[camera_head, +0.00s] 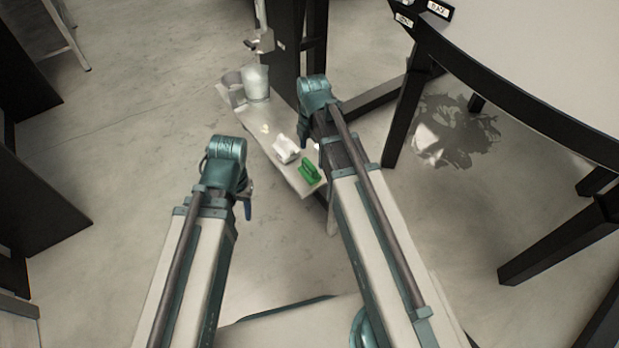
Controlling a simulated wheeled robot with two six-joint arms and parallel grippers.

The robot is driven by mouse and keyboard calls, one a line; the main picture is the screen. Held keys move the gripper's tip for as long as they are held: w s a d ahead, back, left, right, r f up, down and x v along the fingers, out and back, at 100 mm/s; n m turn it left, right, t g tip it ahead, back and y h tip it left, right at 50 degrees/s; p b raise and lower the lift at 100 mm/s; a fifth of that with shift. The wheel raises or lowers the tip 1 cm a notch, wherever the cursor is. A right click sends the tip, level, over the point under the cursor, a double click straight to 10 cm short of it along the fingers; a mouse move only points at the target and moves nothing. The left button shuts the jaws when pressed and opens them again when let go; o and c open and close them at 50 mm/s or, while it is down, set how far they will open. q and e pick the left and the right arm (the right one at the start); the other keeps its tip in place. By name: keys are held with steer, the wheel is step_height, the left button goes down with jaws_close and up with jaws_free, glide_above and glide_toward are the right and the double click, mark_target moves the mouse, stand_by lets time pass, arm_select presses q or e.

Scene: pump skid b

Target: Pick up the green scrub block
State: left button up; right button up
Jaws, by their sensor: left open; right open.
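The green scrub block (310,171) lies near the front end of a narrow pale shelf (284,166), just left of my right forearm. My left gripper (247,200) is mostly hidden behind its wrist. It is open, left of the block and apart from it. My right gripper (305,132) is also mostly hidden by its own arm. It is open, near the shelf's right edge and farther back than the block. Neither gripper touches the block.
A white object (286,149) lies right behind the block on the shelf. A grey cup (232,89) and a white container (255,82) stand at the shelf's far end. A round-edged table (540,60) with dark legs stands at right.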

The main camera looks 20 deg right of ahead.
mark_target(309, 170)
step_height(309, 170, down, 4)
steer(key=b, duration=0.3)
steer(key=shift+f, duration=0.1)
arm_select(q)
step_height(309, 170, down, 4)
steer(key=shift+f, duration=0.1)
arm_select(e)
steer(key=f+b, duration=0.5)
steer(key=shift+a+f, duration=0.1)
steer(key=shift+a, duration=0.3)
arm_select(q)
step_height(309, 170, down, 5)
steer(key=shift+a, duration=0.1)
arm_select(e)
steer(key=shift+c, duration=0.2)
steer(key=c, duration=1.1)
steer(key=shift+o, duration=0.2)
steer(key=shift+r, duration=0.2)
